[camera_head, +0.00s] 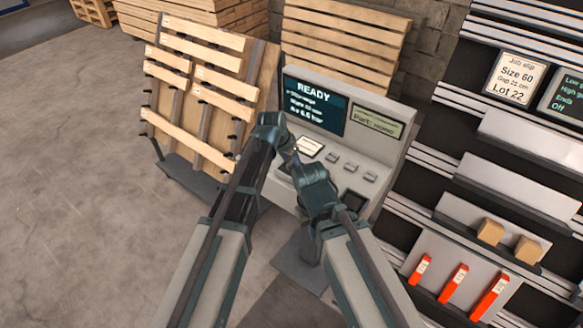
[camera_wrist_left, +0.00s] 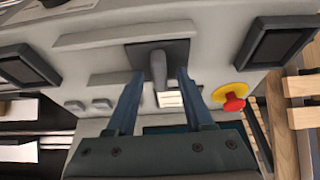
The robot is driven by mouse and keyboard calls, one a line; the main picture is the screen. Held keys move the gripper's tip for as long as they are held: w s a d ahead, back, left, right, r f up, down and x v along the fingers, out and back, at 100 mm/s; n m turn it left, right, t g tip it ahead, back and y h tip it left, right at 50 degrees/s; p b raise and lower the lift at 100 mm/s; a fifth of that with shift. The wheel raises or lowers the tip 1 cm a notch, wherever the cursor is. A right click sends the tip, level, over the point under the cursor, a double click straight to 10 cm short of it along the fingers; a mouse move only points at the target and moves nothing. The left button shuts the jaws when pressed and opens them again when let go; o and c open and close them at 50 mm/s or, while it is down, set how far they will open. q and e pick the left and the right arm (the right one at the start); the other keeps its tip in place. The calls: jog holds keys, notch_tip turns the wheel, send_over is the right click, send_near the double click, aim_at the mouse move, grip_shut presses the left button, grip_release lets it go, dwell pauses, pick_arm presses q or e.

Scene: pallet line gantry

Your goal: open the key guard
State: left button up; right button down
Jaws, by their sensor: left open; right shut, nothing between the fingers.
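The control console (camera_head: 395,150) stands upright with its sloped panel facing me. In the left wrist view, a grey stubby handle (camera_wrist_left: 158,70) stands out of a dark square plate (camera_wrist_left: 178,48) on the panel; it may be the key guard or its key, but I cannot tell which. My left gripper (camera_wrist_left: 158,100) is open, with a finger on each side of the handle and gaps showing on both sides. In the head view my left gripper (camera_head: 288,150) is over the panel's left part. My right gripper (camera_head: 298,168) is shut and empty, just below it; its tips are hard to see.
A red button on a yellow base (camera_wrist_left: 232,98) is beside my left fingers. The console has a READY screen (camera_head: 316,102) and several small buttons (camera_head: 351,167). A slatted pallet (camera_head: 195,90) leans at left. Shelving (camera_head: 520,180) with blocks and red tags stands at right.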

pick_arm(q)
jog(key=shift+f, duration=0.2)
grip_shut()
dwell(1.2)
